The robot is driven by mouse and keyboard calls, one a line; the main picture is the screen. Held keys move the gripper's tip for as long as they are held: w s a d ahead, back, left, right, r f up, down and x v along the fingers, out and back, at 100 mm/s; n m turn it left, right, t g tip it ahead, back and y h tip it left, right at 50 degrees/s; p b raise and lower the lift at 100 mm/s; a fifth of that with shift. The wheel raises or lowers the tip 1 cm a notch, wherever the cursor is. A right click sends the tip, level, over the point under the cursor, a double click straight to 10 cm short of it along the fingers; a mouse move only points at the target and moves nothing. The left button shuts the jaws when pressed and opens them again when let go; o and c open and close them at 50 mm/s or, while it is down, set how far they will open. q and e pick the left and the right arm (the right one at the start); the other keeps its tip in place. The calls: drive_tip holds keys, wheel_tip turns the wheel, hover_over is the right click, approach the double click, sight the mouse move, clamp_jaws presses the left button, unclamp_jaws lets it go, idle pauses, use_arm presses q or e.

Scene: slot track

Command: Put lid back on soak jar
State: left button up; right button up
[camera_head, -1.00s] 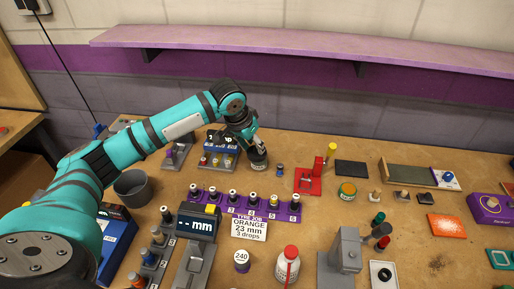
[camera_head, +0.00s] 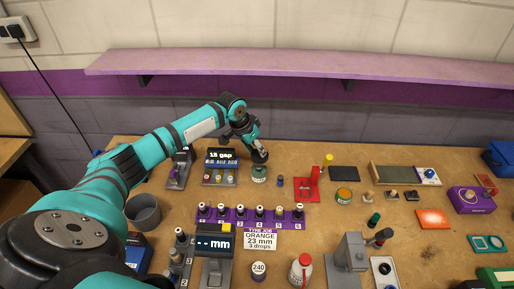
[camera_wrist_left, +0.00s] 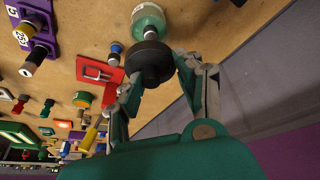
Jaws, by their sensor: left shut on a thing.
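The soak jar (camera_head: 259,174) is a small greenish jar with a pale label, standing at the back of the bench just right of the blue display unit. It also shows at the top of the left wrist view (camera_wrist_left: 149,20). My left gripper (camera_head: 258,153) is shut on the round black lid (camera_head: 261,157), at the jar's mouth. In the left wrist view the lid (camera_wrist_left: 150,62) sits between the two fingertips, with the jar just beyond it. I cannot tell whether lid and jar touch. My right gripper is not in view.
A small blue-capped bottle (camera_head: 280,182) and a red stand (camera_head: 306,186) are close to the jar's right. The blue display unit (camera_head: 221,166) is on its left. A purple rack (camera_head: 250,217) with several bottles lies in front. A shelf (camera_head: 300,65) runs along the wall behind.

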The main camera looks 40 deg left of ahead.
sight(253, 155)
use_arm(q)
wheel_tip(253, 155, down, 3)
drive_tip(key=shift+s+a+r+b, duration=0.1)
drive_tip(key=shift+b, duration=1.15)
drive_tip(key=shift+f, duration=1)
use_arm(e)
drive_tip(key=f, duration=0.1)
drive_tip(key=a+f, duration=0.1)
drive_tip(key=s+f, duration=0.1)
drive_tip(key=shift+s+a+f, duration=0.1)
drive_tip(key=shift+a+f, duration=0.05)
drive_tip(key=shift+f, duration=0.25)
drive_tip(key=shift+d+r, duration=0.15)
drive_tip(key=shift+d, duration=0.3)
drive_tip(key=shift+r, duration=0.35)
use_arm(q)
drive_tip(key=shift+p, duration=0.6)
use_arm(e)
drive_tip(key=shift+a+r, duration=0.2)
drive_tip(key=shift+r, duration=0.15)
use_arm(q)
drive_tip(key=shift+f+p, duration=0.15)
drive_tip(key=shift+p, duration=0.15)
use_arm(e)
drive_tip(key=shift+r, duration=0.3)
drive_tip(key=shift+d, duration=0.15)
